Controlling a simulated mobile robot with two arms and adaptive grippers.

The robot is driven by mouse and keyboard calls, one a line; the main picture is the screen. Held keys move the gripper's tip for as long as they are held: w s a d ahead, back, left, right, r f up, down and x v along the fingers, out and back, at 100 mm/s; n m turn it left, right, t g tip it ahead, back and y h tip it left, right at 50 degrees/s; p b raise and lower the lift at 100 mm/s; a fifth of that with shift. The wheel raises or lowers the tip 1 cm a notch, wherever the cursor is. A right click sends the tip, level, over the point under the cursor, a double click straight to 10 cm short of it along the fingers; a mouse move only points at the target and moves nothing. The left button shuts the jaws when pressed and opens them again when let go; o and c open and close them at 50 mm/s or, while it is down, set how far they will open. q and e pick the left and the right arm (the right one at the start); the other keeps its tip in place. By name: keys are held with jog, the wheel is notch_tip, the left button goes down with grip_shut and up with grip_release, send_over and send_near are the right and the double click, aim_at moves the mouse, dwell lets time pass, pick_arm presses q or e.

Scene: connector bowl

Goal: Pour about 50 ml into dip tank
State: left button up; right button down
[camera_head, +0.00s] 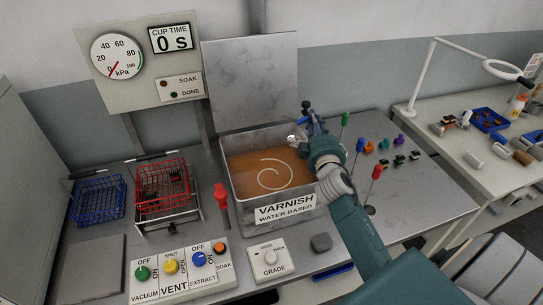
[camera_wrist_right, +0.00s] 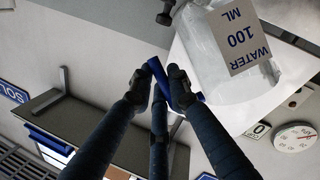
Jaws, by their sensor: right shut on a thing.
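The dip tank (camera_head: 240,184) is an open metal tank labelled "VARNISH WATER BASED" in the head view. Orange-brown liquid (camera_head: 251,173) with a pale spiral fills its inside. My right gripper (camera_head: 310,128) is over the tank's back right side. In the wrist view my right gripper (camera_wrist_right: 168,88) is shut on the blue handle (camera_wrist_right: 157,73) of a clear jug (camera_wrist_right: 204,52) labelled "WATER 100 ML". In the head view the jug is almost wholly hidden by my gripper. I cannot tell its tilt or whether liquid is leaving it. My left gripper is not in view.
A metal panel (camera_head: 249,80) stands behind the tank. A red basket (camera_head: 162,184) and blue basket (camera_head: 98,200) are at left. A control panel (camera_head: 180,266) and a grade dial (camera_head: 270,259) are in front. Coloured small parts (camera_head: 384,144) lie at right. The cup timer (camera_head: 171,38) reads 0 s.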

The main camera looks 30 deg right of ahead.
dwell(0.5)
jog(key=d+m+p, duration=0.1)
jog(key=m+p, duration=0.1)
jog(key=p, duration=0.3)
jog(key=shift+d+g+y, duration=0.25)
jog(key=shift+g+y, duration=0.15)
jog(key=d+f+m+g+y, duration=0.2)
jog(key=d+f+m+y, duration=0.1)
jog(key=d+f+m, duration=0.1)
jog(key=shift+w+d+m+y, duration=0.25)
jog(key=shift+d+m, duration=0.25)
jog(key=shift+d, duration=0.45)
jog(key=shift+s, duration=0.1)
dwell(0.5)
